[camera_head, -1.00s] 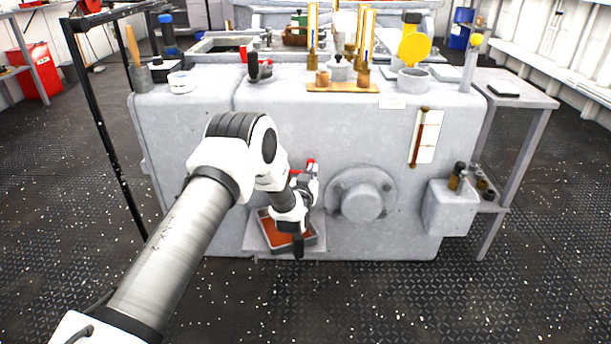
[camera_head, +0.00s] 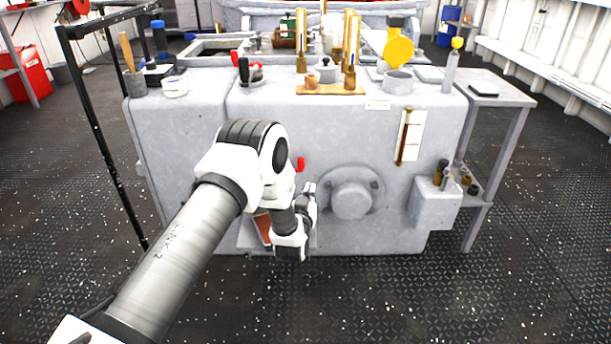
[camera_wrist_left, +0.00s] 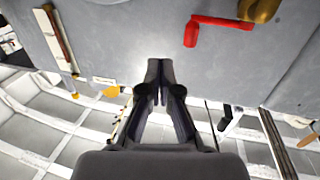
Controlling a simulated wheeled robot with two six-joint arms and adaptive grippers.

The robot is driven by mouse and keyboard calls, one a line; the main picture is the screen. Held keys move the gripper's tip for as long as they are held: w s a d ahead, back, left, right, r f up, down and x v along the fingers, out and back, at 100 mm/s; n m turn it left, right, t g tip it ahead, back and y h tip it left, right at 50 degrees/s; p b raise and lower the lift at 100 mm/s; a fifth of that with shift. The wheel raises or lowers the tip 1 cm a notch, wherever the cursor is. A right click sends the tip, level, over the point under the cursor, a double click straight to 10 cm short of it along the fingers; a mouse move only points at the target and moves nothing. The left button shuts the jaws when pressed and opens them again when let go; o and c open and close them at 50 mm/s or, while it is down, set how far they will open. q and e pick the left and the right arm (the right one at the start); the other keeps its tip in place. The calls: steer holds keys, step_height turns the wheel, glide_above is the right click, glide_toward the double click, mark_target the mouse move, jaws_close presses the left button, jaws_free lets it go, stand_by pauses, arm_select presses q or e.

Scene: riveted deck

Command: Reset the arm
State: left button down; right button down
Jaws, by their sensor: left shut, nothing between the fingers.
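My left arm reaches in from the lower left of the head view to the front of the grey tank (camera_head: 330,125). Its gripper (camera_head: 309,190) is partly hidden by my own wrist. In the left wrist view the two dark fingers of the left gripper (camera_wrist_left: 160,68) are together, with nothing between them, in front of the grey tank face, which appears upside down. A red handle (camera_wrist_left: 215,27) with a brass part (camera_wrist_left: 258,9) is near the tips in that view, apart from them. The right gripper does not show.
A red-floored tray (camera_head: 262,228) sits low at the tank front, mostly hidden by my arm. A round flange (camera_head: 351,201) is to its right, below a sight gauge (camera_head: 410,137). A black frame (camera_head: 100,130) stands at left. The deck at front right is clear.

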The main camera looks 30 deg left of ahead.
arm_select(q)
steer(key=s+d, duration=0.2)
steer(key=shift+s+d+r, duration=0.15)
steer(key=shift+s, duration=0.2)
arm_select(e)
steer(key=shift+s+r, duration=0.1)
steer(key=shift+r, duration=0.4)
